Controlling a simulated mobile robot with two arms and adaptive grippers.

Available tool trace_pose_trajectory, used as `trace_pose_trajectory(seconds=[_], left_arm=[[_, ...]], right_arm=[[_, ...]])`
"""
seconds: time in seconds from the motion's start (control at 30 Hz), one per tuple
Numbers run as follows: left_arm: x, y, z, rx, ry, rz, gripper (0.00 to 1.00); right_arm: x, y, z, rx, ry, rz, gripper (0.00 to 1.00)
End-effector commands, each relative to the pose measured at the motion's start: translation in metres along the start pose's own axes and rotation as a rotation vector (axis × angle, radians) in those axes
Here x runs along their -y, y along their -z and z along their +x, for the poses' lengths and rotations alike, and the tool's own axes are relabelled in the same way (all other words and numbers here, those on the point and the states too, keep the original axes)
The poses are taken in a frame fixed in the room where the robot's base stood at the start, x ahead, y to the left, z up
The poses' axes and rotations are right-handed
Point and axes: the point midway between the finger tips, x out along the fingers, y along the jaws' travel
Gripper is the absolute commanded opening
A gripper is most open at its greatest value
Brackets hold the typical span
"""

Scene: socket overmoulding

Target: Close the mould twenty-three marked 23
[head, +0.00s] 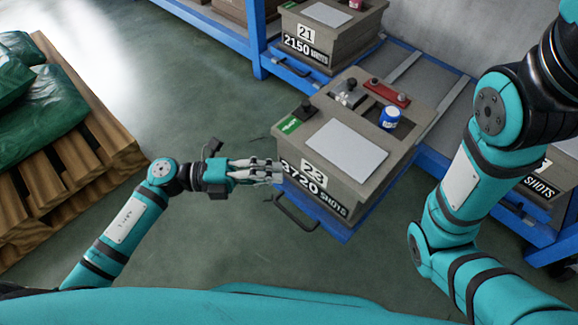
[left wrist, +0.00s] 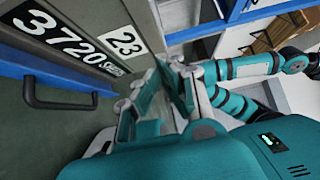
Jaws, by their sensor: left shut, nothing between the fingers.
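The mould marked 23 (head: 375,185) is a grey-brown block with labels "23" and "3720 SHOTS". It sits on a pulled-out blue drawer (head: 345,226) with a black handle (head: 295,215). Its labelled face also shows in the left wrist view (left wrist: 105,18), with the handle (left wrist: 58,100) below. I cannot make out an open gap in the mould. My left gripper (head: 276,171) is shut and empty, its fingertips close to the mould's front left corner beside the "23" label; contact is unclear. Its fingers show in the left wrist view (left wrist: 168,80). My right gripper is out of view.
Mould 21 (head: 325,35) stands on the blue rack behind. A pallet (head: 100,145) with green sacks is at left. Floor between is clear.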

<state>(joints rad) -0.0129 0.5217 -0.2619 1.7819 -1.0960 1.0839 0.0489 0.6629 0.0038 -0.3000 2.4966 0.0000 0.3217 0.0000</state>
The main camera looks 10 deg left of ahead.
Motion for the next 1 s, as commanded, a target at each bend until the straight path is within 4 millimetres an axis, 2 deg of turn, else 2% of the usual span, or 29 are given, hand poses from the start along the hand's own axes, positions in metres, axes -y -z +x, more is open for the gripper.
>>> trace_pose_trajectory(seconds=[0.03, 0.1, 0.3, 1.0], left_arm=[[-0.003, 0.001, 0.011, -0.002, 0.005, 0.004, 0.0], [-0.005, -0.009, 0.019, 0.002, 0.004, 0.005, 0.0], [-0.002, -0.024, 0.035, 0.0, 0.001, 0.002, 0.0], [0.002, -0.032, 0.042, 0.002, 0.0, 0.0, 0.0]], right_arm=[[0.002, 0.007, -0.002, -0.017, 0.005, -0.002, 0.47], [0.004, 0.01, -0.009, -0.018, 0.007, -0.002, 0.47], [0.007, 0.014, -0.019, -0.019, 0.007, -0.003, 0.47], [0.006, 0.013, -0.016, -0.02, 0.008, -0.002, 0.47]])
